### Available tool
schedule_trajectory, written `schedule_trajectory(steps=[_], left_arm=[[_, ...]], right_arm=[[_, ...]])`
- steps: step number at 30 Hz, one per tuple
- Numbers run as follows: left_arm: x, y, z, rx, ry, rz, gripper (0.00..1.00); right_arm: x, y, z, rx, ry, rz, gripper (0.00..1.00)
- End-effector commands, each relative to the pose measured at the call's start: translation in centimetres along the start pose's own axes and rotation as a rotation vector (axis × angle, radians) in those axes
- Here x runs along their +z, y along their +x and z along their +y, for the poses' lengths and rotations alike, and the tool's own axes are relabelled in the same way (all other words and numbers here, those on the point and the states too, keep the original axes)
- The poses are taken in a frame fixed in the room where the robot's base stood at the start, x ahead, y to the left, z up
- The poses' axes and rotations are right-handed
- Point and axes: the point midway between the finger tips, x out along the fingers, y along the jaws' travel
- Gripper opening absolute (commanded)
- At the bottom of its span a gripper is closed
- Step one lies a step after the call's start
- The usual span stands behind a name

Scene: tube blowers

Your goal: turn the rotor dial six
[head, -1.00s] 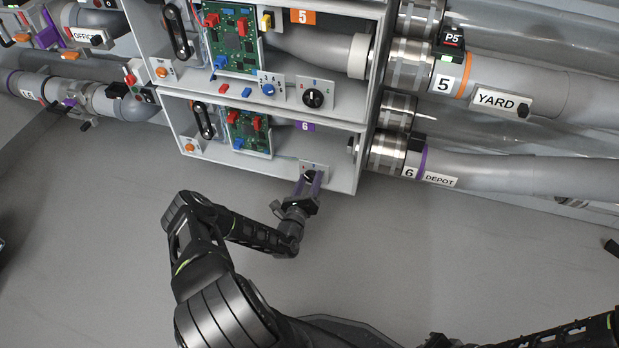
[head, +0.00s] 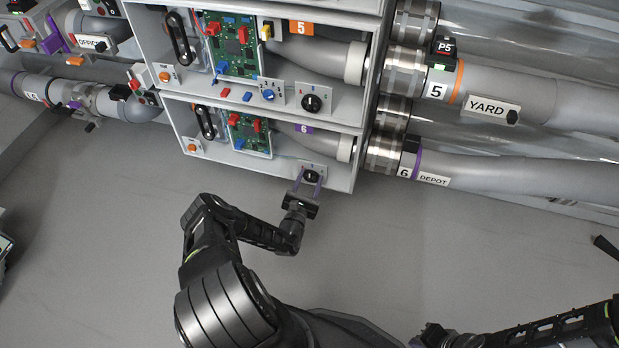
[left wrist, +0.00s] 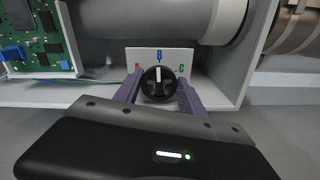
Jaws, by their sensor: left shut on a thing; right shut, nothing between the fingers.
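Rotor dial six (head: 311,176) is a round black knob on a white plate at the front right of the lower bay, tagged with a purple 6. It also shows in the left wrist view (left wrist: 158,84), where its white mark points up at the blue B. A green C is at right, and a red letter at left is partly hidden. My left gripper (head: 310,182) is shut on the dial, one purple finger on each side, also seen in the left wrist view (left wrist: 160,95). My right gripper (head: 435,337) is shut and empty at the bottom edge, partly cut off.
The dial of bay 5 (head: 311,103) and a blue knob (head: 268,95) sit just above. A green circuit board (head: 248,134) stands left in the bay. The DEPOT pipe (head: 480,170) runs out right. Grey floor below the cabinet is clear.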

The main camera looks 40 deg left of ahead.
Motion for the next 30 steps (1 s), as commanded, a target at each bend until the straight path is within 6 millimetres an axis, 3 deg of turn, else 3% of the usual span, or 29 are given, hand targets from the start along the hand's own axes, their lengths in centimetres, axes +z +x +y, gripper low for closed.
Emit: schedule_trajectory(steps=[17, 18, 25, 30], left_arm=[[-0.11, -0.06, -0.06, -0.001, 0.049, 0.002, 0.07], [-0.11, -0.06, -0.06, 0.0, 0.049, 0.002, 0.49], [-0.07, -0.04, -0.05, 0.0, 0.048, 0.001, 0.68], [-0.04, -0.01, -0.04, 0.0, 0.048, 0.001, 0.69]], right_arm=[[0.1, -0.19, -0.15, -0.001, -0.001, -0.002, 0.0], [0.1, -0.19, -0.15, -0.001, -0.001, -0.002, 0.0], [0.09, -0.19, -0.14, -0.001, -0.001, -0.002, 0.0], [0.09, -0.19, -0.14, -0.001, -0.001, -0.002, 0.0]])
